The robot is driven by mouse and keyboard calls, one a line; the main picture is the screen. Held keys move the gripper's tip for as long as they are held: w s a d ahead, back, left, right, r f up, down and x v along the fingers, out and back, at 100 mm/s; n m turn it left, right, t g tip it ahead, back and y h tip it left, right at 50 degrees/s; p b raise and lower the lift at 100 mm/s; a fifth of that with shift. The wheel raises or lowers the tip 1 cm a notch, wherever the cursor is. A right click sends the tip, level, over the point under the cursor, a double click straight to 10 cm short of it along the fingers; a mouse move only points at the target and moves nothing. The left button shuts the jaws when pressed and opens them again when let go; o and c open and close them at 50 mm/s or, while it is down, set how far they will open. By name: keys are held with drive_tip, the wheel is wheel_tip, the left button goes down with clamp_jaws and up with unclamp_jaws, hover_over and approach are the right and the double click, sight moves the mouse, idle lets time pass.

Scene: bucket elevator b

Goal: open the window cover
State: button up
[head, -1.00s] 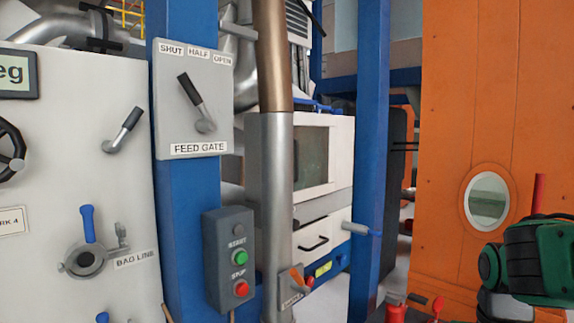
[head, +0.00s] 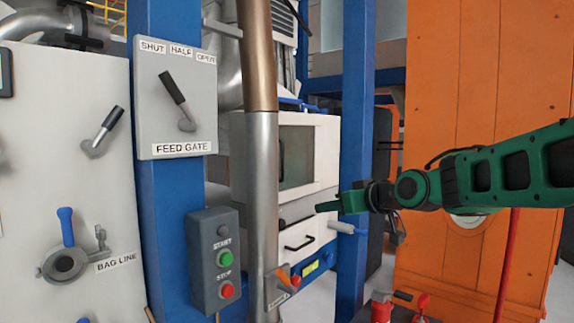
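My green arm reaches in from the right edge, and my gripper (head: 330,207) points left in front of the white cabinet. I see it side-on and cannot tell whether its fingers are apart. The white cabinet has a glazed window panel (head: 297,157) with a dark upright handle at its left. An oval window (head: 468,219) in the orange wall is mostly hidden behind my arm, with only its lower edge showing. I cannot tell which of these carries the window cover. No contact with either is visible.
A blue post (head: 357,150) stands beside the cabinet, near my gripper. A steel pipe (head: 263,200) runs down in front of the cabinet. The feed gate panel (head: 175,95) and start/stop box (head: 214,260) are at left. Red items (head: 382,308) stand low, below my arm.

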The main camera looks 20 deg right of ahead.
sight(283, 160)
drive_tip(key=w+a+r+n+t+y, duration=0.2)
drive_tip(key=w+a+r+t+y, duration=0.15)
drive_tip(key=r, duration=0.75)
drive_tip(key=shift+g, duration=0.25)
drive_tip(key=x, duration=1)
drive_tip(key=shift+w+a+f, duration=0.25)
drive_tip(key=shift+a, duration=0.2)
clamp_jaws()
drive_tip(key=shift+d, duration=0.15)
